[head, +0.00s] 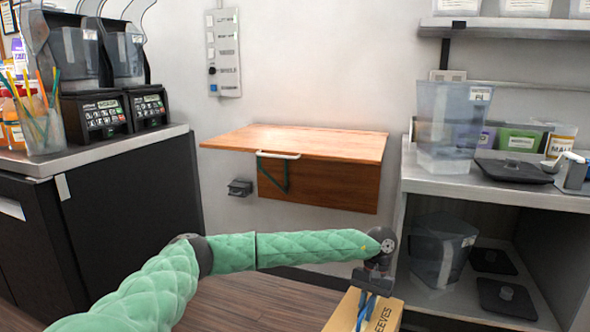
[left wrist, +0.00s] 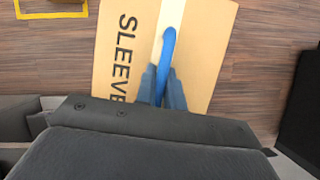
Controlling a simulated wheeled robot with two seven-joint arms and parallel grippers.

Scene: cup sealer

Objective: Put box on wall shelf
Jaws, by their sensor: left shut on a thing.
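A brown cardboard box marked "SLEEVES" (head: 392,316) is at the bottom of the head view, right of centre. It also shows in the left wrist view (left wrist: 205,50), with a pale strip and a blue handle (left wrist: 168,45) on top. My left gripper (head: 366,290) is above the box. Its blue-grey fingers (left wrist: 164,85) are shut on the blue handle. The wooden wall shelf (head: 300,141) is fixed to the white wall ahead, higher than the box, with a flat bare top. My right gripper is not in view.
A dark counter (head: 95,150) with blenders and a straw cup stands left. A grey metal shelf unit (head: 490,185) with clear containers and lids stands right, near my left gripper. Wood floor lies below. Yellow floor marking (left wrist: 50,14) shows in the left wrist view. Space above the wall shelf is free.

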